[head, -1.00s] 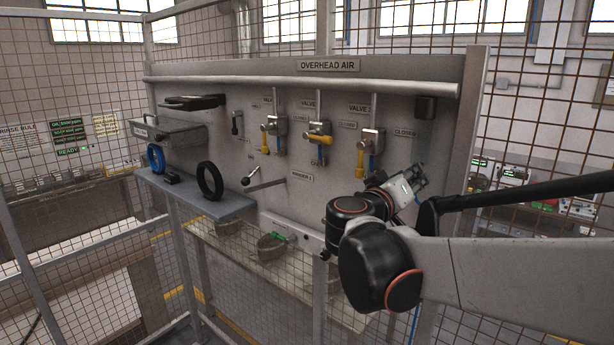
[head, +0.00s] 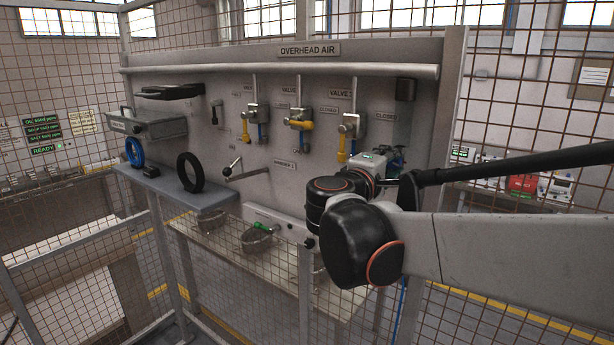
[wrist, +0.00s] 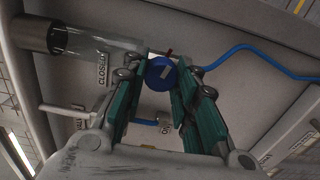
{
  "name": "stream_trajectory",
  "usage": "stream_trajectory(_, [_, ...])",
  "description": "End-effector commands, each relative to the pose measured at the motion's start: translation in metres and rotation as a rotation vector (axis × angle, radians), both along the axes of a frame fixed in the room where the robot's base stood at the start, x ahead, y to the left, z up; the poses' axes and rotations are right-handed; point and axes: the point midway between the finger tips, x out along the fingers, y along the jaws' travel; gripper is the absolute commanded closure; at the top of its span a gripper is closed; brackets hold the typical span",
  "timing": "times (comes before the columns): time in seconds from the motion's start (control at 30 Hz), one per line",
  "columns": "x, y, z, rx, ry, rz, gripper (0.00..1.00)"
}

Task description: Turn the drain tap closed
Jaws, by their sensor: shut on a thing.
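The drain tap (wrist: 160,73) shows in the wrist view as a round blue knob with a pale mark on its face. My gripper (wrist: 158,80) has its green-padded fingers on either side of the knob, shut on it. A CLOSED label (wrist: 102,69) is to the left of the tap.
A clear cylinder with a metal cap (wrist: 32,33) lies close to the left finger in the wrist view. A blue hose (wrist: 245,50) runs off right. The OVERHEAD AIR panel (head: 240,100) carries several yellow-handled valves left of my gripper. Wire mesh (head: 540,100) stands to the right.

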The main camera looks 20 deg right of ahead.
Motion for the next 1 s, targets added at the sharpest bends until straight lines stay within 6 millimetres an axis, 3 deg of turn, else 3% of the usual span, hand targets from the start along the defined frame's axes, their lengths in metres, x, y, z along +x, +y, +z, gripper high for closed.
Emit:
stream_trajectory(0.4, [-0.0045, 0.0017, 0.0029, -0.127, 0.152, 0.006, 0.97])
stream_trajectory(0.97, [-0.0047, 0.0012, 0.0034, -0.145, 0.175, 0.005, 0.97])
stream_trajectory(1.0, [-0.0047, 0.0012, 0.0034, -0.145, 0.175, 0.005, 0.69])
